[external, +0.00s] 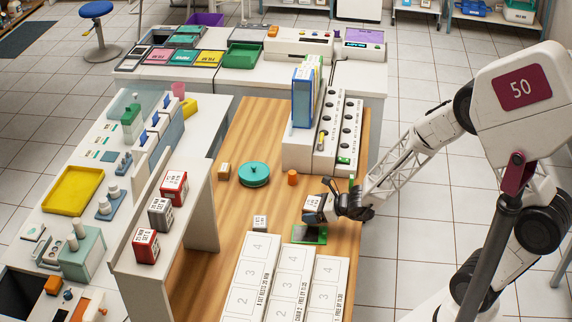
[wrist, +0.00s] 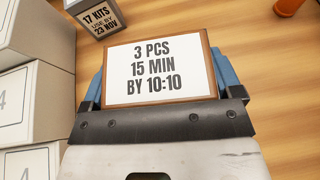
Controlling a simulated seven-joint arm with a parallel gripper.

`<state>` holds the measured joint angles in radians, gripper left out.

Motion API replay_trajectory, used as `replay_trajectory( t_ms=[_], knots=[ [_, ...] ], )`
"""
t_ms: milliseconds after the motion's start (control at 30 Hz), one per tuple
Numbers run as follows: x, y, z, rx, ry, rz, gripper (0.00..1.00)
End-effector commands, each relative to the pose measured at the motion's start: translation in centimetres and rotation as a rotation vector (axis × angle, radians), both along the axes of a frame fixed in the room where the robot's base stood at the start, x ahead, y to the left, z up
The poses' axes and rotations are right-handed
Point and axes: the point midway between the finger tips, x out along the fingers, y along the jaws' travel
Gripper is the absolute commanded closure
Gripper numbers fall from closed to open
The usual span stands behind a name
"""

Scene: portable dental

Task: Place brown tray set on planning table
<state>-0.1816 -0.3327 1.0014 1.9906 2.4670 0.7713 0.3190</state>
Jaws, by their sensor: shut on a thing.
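My gripper (external: 338,204) is over the right side of the wooden table (external: 225,215). It is shut on a brown block with a white label (wrist: 157,68). The label reads "3 PCS 15 MIN BY 10:10". The blue fingers show on both sides of the block in the wrist view. The held block (external: 313,207) appears just above or beside a green tray (external: 310,236); I cannot tell whether they touch. A smaller brown block (external: 224,170) stands farther back on the wood. I cannot tell which surface is the planning table.
A grey block marked "17 KITS" (wrist: 98,14) stands nearby. White numbered boxes (external: 290,285) fill the front. An orange cylinder (external: 292,178) and a teal round pot (external: 254,174) stand behind. A white rack with binders (external: 305,97) is at the back.

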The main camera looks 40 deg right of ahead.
Motion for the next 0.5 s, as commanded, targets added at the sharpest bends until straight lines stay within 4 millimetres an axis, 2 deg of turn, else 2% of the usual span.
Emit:
replay_trajectory(
  t_ms=[267, 500],
  knots=[
    [0.1, 0.1, 0.2, 0.000, -0.001, 0.001, 0.45],
    [0.5, 1.7, 1.6, 0.000, -0.003, 0.018, 0.45]
  ],
)
